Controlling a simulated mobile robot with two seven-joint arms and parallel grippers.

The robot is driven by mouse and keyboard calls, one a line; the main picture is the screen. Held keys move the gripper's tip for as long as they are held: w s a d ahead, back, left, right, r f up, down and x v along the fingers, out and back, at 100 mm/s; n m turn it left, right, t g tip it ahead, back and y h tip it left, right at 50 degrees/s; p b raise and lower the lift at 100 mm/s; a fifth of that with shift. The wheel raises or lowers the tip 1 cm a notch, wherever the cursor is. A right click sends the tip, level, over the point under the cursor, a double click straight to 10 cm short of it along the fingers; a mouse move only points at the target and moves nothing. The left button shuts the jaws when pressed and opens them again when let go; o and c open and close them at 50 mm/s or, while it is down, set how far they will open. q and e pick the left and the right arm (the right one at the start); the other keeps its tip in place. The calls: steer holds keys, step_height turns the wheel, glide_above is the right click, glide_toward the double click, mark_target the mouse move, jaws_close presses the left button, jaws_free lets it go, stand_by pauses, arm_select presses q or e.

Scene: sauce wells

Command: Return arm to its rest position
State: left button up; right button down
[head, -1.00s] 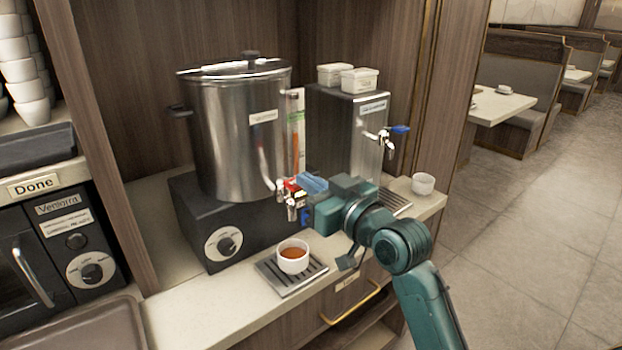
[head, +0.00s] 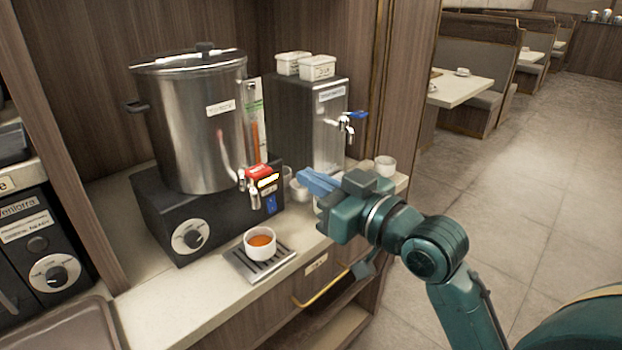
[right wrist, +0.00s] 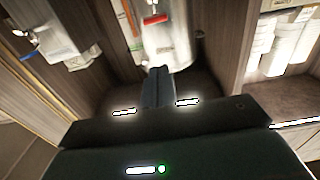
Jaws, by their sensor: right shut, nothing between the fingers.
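My right arm reaches in from the lower right in the head view. Its gripper (head: 316,183) is shut and empty, with blue fingers together, in front of the steel dispenser and right of the urn's tap. The shut fingers also show in the right wrist view (right wrist: 157,88). The large steel urn (head: 190,120) stands on a black heated base with a red-handled tap (head: 258,171). A white cup (head: 260,244) with orange-brown liquid sits on the drip tray (head: 245,270) below the tap, apart from my gripper. My left gripper is not in view.
The steel dispenser (head: 300,120) with a blue tap carries two white containers (head: 318,68). A small white cup (head: 385,166) stands at the counter's right end. A black oven (head: 40,255) is at left. The floor (head: 530,180) at right is open.

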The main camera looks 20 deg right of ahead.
step_height(320, 180, down, 20)
steer(key=s+a+m+g+h, duration=0.1)
steer(key=s+m+g+h, duration=0.1)
steer(key=g, duration=0.1)
steer(key=s+a+f+g, duration=0.1)
steer(key=s+a+f, duration=0.1)
steer(key=s+f, duration=0.4)
steer(key=s+a+f+n+g+h, duration=0.1)
steer(key=s+a+f+g, duration=0.1)
steer(key=s+f, duration=0.5)
step_height(320, 180, down, 5)
steer(key=shift+a+r+g, duration=0.2)
steer(key=shift+a+g, duration=0.1)
steer(key=shift+a, duration=0.2)
